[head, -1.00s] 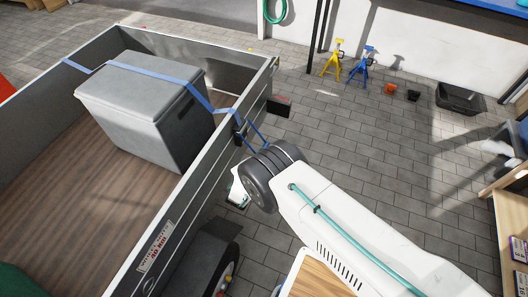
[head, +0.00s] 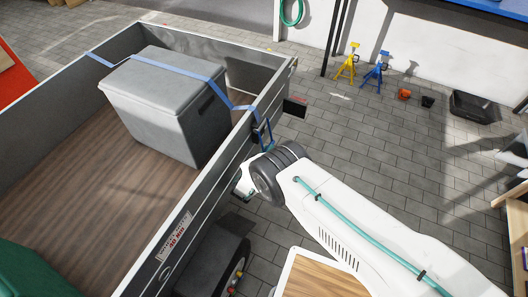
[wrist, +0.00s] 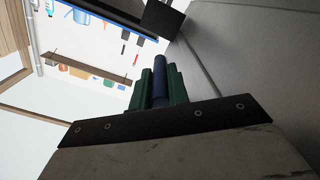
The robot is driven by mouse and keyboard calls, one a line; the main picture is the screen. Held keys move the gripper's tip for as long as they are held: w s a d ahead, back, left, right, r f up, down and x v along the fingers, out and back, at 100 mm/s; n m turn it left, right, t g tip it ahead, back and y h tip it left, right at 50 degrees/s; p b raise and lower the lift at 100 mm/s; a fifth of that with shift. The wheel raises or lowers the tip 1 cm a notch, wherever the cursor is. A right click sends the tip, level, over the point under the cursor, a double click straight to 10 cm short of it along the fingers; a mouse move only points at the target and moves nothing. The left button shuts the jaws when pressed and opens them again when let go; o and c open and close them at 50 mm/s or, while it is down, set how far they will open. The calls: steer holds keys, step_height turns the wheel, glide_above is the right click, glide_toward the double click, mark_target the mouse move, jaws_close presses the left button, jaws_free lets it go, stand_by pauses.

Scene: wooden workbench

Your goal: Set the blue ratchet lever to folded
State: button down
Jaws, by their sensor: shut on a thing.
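The blue ratchet lever (head: 269,135) is on the outside of the grey trailer's side wall, at the end of the blue strap (head: 165,75). It stands out from the wall at a steep angle, its lower end by my wrist. In the wrist view, my gripper (wrist: 160,75) has its green fingers closed around a blue bar of the lever (wrist: 160,66). In the head view my own arm hides the fingers. The dark ratchet body (head: 257,136) sits against the wall just left of the lever.
The trailer (head: 190,200) holds a grey lidded box (head: 165,110) under the strap, and a green thing (head: 35,270) at front left. Yellow (head: 348,68) and blue (head: 376,72) stands are at the back.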

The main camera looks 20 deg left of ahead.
steer(key=shift+w, duration=0.1)
steer(key=c, duration=1.4)
jaws_free()
steer(key=shift+o, duration=0.2)
steer(key=s, duration=0.7)
steer(key=shift+s+a, duration=0.25)
steer(key=shift+s, duration=0.15)
